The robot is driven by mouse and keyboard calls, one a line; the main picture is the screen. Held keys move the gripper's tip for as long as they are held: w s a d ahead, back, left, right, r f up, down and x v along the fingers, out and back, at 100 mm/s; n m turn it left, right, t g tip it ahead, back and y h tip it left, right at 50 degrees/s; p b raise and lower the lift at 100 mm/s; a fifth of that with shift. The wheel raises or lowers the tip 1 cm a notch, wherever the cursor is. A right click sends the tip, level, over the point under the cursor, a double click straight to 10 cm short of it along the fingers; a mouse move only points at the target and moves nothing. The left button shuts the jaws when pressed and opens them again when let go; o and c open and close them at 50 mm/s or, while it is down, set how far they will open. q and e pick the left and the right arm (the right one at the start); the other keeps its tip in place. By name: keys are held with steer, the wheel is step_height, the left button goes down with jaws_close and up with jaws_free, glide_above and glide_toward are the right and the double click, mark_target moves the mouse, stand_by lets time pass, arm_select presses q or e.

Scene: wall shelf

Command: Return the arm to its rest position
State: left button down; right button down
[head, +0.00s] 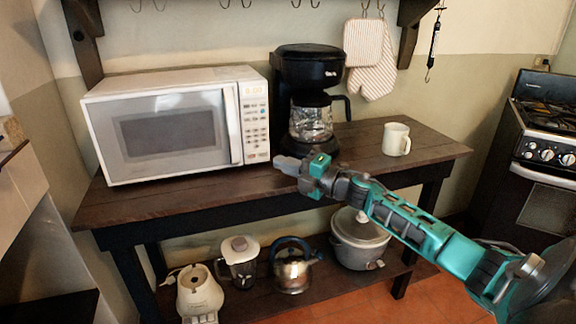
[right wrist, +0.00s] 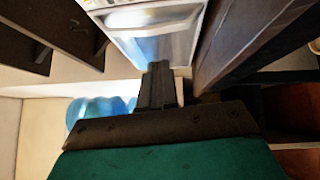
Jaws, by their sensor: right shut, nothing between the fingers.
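My right arm (head: 420,228) comes in from the lower right of the head view. Its gripper (head: 284,163) is held at the front edge of the wooden table, in front of the coffee maker and to the right of the microwave. In the right wrist view the gripper fingers (right wrist: 158,85) are together and empty. My left gripper is not in view.
On the table (head: 345,150) stand a white microwave (head: 165,125), a black coffee maker (head: 308,75) and a cream mug (head: 396,139). The lower shelf holds a kettle (head: 293,268), a pot (head: 360,240) and a blender jug (head: 239,262). A stove (head: 545,140) stands at right.

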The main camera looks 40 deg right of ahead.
steer(key=shift+s+d, duration=0.15)
steer(key=shift+s, duration=0.25)
